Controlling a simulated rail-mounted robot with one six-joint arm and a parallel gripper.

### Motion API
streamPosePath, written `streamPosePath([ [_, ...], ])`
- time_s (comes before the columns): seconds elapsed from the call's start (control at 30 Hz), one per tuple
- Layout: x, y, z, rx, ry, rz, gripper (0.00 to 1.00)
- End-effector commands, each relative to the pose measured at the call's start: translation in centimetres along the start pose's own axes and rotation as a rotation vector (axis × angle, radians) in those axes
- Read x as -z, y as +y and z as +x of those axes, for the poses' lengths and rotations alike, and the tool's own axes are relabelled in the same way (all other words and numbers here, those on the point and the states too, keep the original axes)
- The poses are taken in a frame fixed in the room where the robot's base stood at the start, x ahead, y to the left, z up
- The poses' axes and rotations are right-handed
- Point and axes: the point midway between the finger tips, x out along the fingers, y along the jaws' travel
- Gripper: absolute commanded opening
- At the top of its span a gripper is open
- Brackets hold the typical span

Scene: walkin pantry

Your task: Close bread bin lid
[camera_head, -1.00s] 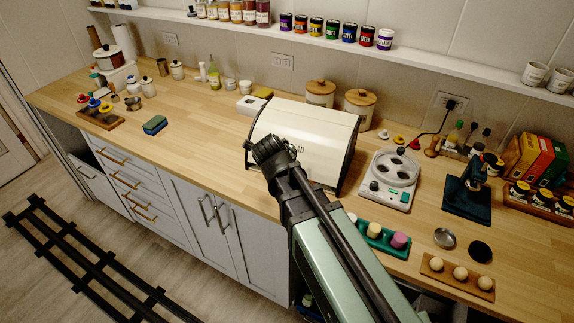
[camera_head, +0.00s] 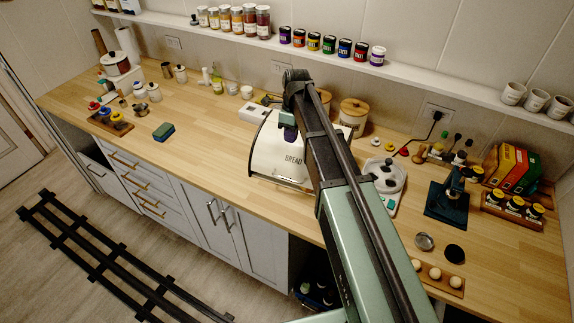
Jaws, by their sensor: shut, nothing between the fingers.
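The bread bin (camera_head: 270,150) is cream-white with dark side edges and stands on the wooden counter near the middle. My arm reaches over the bin from the lower right. My gripper (camera_head: 288,133) points down in front of the upper part of the lid. It is shut and empty, and its fingertips are mostly hidden; contact with the lid is unclear.
Jars with wooden lids (camera_head: 353,112) stand behind the bin. A white kitchen scale (camera_head: 384,176) is close to its right. A white box (camera_head: 253,112) and a green sponge (camera_head: 163,131) are to the left. A wall shelf (camera_head: 430,75) runs above. The counter in front of the bin is clear.

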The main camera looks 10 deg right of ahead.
Motion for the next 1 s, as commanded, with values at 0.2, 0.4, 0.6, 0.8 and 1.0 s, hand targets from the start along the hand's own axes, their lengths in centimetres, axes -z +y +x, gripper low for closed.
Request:
streamPosePath([
  [0.2, 0.3, 0.4, 1.0, -0.002, 0.006, -0.017, 0.0],
  [0.4, 0.3, 0.3, 4.1, 0.0, 0.007, -0.016, 0.0],
  [0.6, 0.4, 0.2, 8.7, 0.001, 0.007, -0.015, 0.0],
  [0.8, 0.4, 0.2, 12.9, 0.002, 0.007, -0.015, 0.0],
  [1.0, 0.4, 0.3, 14.5, 0.002, 0.007, -0.015, 0.0],
])
